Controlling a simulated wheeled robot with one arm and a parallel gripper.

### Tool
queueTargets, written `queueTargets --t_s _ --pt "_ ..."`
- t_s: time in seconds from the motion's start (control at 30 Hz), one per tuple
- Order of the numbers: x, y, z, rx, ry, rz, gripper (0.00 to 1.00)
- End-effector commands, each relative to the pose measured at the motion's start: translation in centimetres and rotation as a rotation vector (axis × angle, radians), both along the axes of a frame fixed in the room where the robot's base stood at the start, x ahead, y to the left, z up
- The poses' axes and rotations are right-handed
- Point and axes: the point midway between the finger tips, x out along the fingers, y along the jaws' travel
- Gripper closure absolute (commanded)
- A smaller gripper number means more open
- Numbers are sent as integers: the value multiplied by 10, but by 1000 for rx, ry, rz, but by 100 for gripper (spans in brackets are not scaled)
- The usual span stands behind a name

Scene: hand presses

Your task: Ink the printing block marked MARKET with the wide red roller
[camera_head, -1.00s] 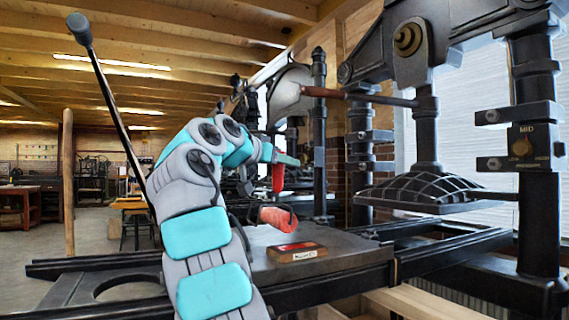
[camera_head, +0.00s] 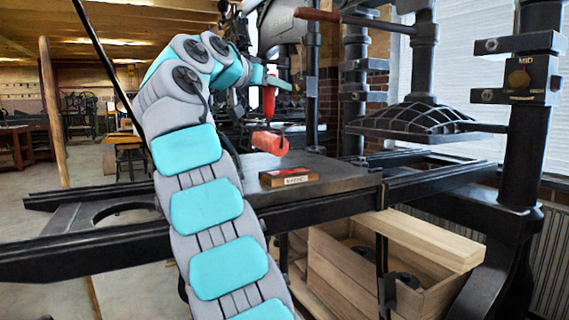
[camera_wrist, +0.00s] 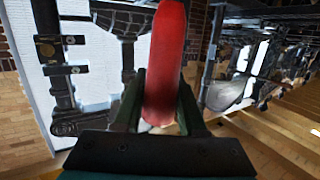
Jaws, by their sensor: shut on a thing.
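My gripper (camera_head: 271,84) is shut on the red handle (camera_head: 268,101) of the wide red roller (camera_head: 269,143), which hangs below it. In the wrist view the red handle (camera_wrist: 165,65) stands between the two dark fingers (camera_wrist: 155,105); the roller drum is out of that view. The printing block (camera_head: 288,177) lies on the flat press bed (camera_head: 335,178), with a red patch on top and a label on its front edge that is too small to read surely. The roller is above and slightly left of the block, apart from it.
The press's black platen (camera_head: 420,121) hangs over the right part of the bed. Black rails (camera_head: 420,183) run along the bed. A wooden crate (camera_head: 365,270) stands below. A dial marked MID (camera_head: 518,78) is on the right column.

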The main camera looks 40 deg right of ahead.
Motion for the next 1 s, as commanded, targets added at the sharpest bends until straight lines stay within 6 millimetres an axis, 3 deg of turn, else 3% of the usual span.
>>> queueTargets --t_s 0.53,1.0 --pt "0 0 -2 -1 1 0 100" --pt "-1 2 -39 -4 36 2 100"
